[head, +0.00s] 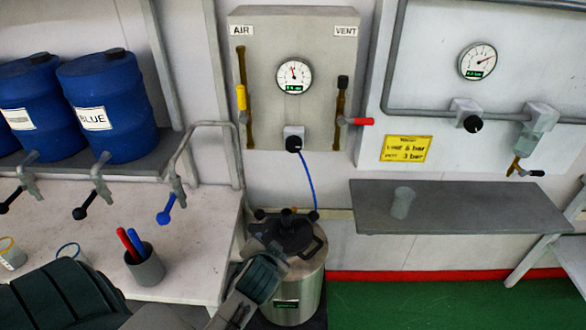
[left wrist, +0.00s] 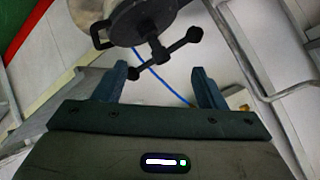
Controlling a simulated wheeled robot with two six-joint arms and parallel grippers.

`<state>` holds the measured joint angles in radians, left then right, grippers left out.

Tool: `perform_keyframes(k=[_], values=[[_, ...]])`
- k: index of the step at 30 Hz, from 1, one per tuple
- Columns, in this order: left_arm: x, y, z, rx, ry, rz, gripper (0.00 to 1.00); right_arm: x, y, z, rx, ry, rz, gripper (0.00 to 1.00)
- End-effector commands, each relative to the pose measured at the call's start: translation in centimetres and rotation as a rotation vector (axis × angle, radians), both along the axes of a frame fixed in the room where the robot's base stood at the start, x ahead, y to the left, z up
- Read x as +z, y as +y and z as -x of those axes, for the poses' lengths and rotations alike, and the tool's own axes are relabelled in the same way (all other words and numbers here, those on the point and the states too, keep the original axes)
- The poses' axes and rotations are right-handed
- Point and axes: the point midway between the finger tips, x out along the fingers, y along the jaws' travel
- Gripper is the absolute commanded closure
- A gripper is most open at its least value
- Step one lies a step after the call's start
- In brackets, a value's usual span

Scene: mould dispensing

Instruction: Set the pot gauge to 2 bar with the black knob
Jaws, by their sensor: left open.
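The pot gauge (head: 294,75) is a round white dial on the grey panel (head: 270,30); its needle points nearly straight up, and its green readout is too small to read. The black knob (head: 294,143) sits below it, with a blue hose (head: 306,180) running down to the steel pot (head: 297,293). In the left wrist view, my left gripper (left wrist: 161,70) is open with nothing between its fingers. The pot's black lid handle (left wrist: 160,52) and the blue hose (left wrist: 165,78) show beyond the fingertips. In the head view, my left arm is low, in front of the pot. My right gripper is not visible.
A yellow-handled AIR valve (head: 241,97) and red-handled VENT valve (head: 362,121) flank the gauge. A second gauge (head: 477,61) and black knob (head: 473,123) are at right, above a grey shelf (head: 470,205). A pen cup (head: 145,266) stands left. A bent rail (head: 186,150) lies left of the pot.

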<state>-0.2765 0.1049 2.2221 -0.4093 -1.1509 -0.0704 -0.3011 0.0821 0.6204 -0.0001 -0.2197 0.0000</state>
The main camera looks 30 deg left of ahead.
Motion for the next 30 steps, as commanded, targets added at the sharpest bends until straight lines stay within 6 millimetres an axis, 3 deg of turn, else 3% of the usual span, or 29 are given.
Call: perform_keyframes(k=[1, 6, 9, 12, 20, 30], values=[[2.1, 0.6, -2.2, -0.002, -0.066, -0.061, 0.35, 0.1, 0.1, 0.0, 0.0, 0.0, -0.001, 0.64], [8.8, 2.2, -8.7, -0.024, -0.263, -0.297, 0.35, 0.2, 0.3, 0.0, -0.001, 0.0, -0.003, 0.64], [12.2, 2.5, -11.6, -0.041, -0.347, -0.424, 0.35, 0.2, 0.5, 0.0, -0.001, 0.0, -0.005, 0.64], [14.2, 2.5, -13.2, -0.053, -0.394, -0.504, 0.35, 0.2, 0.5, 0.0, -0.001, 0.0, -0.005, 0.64], [15.4, 3.5, -15.6, -0.061, -0.412, -0.544, 0.35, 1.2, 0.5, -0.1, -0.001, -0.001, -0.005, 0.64], [15.4, 6.9, -20.9, -0.059, -0.411, -0.541, 0.35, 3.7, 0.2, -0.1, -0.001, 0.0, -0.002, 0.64]])
